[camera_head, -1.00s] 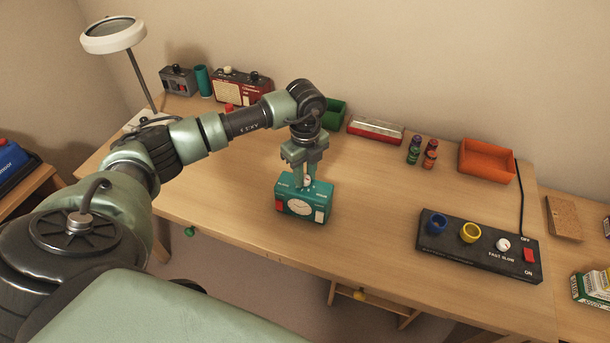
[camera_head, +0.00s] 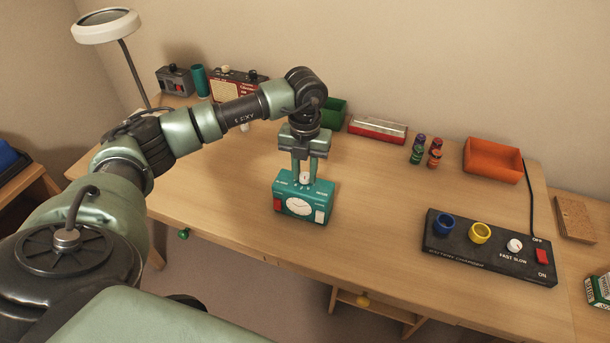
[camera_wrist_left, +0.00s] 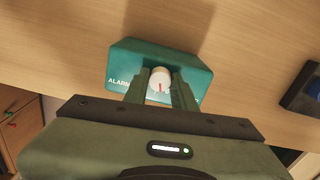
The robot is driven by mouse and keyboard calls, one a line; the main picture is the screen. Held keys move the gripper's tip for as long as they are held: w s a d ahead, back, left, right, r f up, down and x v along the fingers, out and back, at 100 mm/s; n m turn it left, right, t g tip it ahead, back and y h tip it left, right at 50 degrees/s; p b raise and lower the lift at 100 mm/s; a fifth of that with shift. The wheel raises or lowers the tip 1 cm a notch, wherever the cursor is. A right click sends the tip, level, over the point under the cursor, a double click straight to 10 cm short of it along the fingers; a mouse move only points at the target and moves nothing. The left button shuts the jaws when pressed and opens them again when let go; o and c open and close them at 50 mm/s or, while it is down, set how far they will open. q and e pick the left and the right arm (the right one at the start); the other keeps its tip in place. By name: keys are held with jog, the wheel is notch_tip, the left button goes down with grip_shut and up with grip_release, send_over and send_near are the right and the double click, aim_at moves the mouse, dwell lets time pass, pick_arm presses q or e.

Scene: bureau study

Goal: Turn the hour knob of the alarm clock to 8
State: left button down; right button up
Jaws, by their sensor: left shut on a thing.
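The teal alarm clock (camera_head: 285,205) stands upright near the front of the desk, its white dial facing front. A white knob (camera_head: 305,177) sits on its top. In the left wrist view the knob (camera_wrist_left: 160,79) shows a red pointer line, and the clock's top (camera_wrist_left: 128,63) carries the word ALARM, partly covered. My left gripper (camera_head: 305,180) comes straight down from above. Its two fingers (camera_wrist_left: 160,84) are shut on the knob, one on each side. The numbers around the knob are hidden or too small to read. My right gripper is not in view.
A black battery charger (camera_head: 470,258) with blue and yellow rings lies to the right. An orange tray (camera_head: 493,160), small batteries (camera_head: 426,152), a red-and-white box (camera_head: 377,130) and a green bin (camera_head: 333,113) stand behind. The desk around the clock is clear.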

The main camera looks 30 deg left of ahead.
aim_at(305, 175)
pick_arm(q)
jog(key=m+b, duration=0.2)
jog(key=m, duration=0.3)
jog(key=shift+f+m+b, duration=0.1)
jog(key=shift+m+b, duration=0.2)
jog(key=m+b, duration=0.2)
jog(key=m, duration=0.3)
jog(key=shift+m, duration=0.3)
jog(key=c, duration=1.1)
grip_release()
jog(key=shift+c, duration=0.2)
jog(key=shift+r, duration=0.2)
notch_tip(305, 175, up, 8)
jog(key=shift+f+b, duration=0.15)
jog(key=shift+b, duration=0.3)
jog(key=shift+f, duration=0.1)
